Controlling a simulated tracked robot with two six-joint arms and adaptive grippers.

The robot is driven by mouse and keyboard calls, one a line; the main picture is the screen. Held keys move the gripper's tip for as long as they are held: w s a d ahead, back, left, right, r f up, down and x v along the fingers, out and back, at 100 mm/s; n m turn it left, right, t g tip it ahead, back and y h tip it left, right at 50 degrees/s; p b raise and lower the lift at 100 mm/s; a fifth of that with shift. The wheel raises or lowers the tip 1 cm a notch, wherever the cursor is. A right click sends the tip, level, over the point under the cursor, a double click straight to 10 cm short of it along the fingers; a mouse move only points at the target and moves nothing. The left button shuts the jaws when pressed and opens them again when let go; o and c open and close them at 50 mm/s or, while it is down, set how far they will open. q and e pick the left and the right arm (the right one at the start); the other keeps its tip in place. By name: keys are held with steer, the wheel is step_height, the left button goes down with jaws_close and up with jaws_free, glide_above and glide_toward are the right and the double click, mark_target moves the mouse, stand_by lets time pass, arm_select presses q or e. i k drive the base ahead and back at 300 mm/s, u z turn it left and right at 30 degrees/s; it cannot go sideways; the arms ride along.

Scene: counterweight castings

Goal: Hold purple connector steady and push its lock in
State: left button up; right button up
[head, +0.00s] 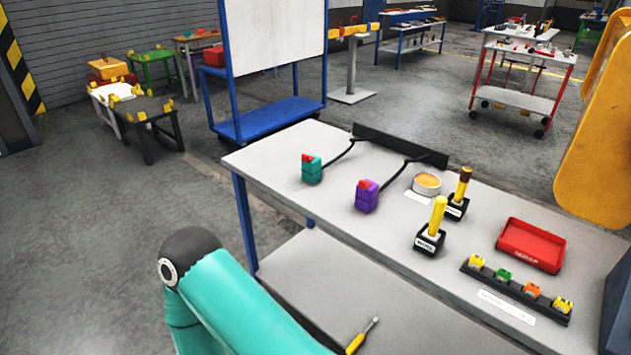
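The purple connector (367,197) stands on the grey workbench (300,203), near the middle of its left part. A red piece, which looks like its lock, sits at its upper left side; I cannot tell how far in it is. A black cable runs from the connector back to a dark bar (400,145) at the bench's rear edge. A teal connector (312,172) with a similar red piece and cable stands to its left. Neither gripper shows in the head view. A teal arm link of mine is at the bottom left, in front of the bench, with nothing of its gripper visible.
A screwdriver (362,336) lies on the lower shelf. The bench front-left is clear.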

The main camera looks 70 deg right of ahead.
mark_target(364, 185)
steer(key=z, duration=0.05)
steer(key=i, duration=1.9)
steer(key=z, duration=4.15)
steer(key=i, duration=1.05)
steer(key=u, duration=0.45)
